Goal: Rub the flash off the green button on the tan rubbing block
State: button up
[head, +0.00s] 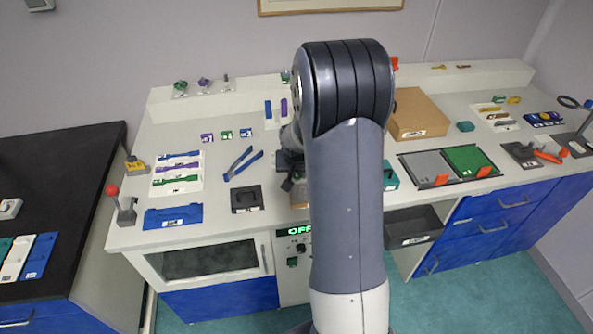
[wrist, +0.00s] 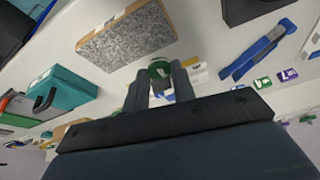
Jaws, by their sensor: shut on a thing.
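My gripper (wrist: 161,82) is shut on the green button (wrist: 159,69), which shows as a small round green piece between the fingertips in the wrist view. The tan rubbing block (wrist: 90,48), with a speckled grey top, lies just past the button there. The button appears apart from the grey face, near the block's edge; its exact height is unclear. Flash on the button is too small to make out. In the head view my arm hides most of the block (head: 299,197) and the button.
A larger tan box (head: 418,113) and grey and green trays (head: 465,160) are farther right.

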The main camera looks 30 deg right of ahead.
aim_at(297, 192)
jog(key=shift+f+b, duration=0.1)
jog(key=shift+b, duration=0.3)
notch_tip(297, 192, down, 6)
jog(key=b, duration=0.5)
jog(key=shift+f+b, duration=0.5)
jog(key=shift+b, duration=0.35)
dwell(1.9)
